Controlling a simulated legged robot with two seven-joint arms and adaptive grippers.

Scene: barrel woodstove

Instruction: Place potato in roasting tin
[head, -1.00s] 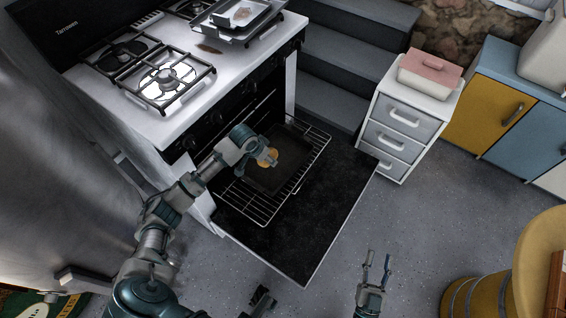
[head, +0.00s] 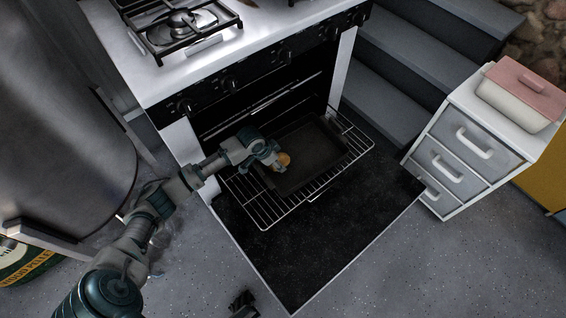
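The dark roasting tin (head: 318,153) sits on the wire oven rack (head: 262,211), which is pulled out over the lowered oven door. The potato (head: 284,159), small and orange-brown, is at the left part of the tin. My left gripper (head: 277,159) reaches in from the left with its fingertips at the potato. The fingers are small and dark here, and I cannot tell whether they are closed on it or whether it rests on the tin floor.
The open oven door (head: 320,245) lies below the rack. The stove top with its burner (head: 178,22) is above. Grey steps (head: 405,75) and a white drawer unit (head: 465,150) with a pink-lidded dish (head: 520,92) stand at the right.

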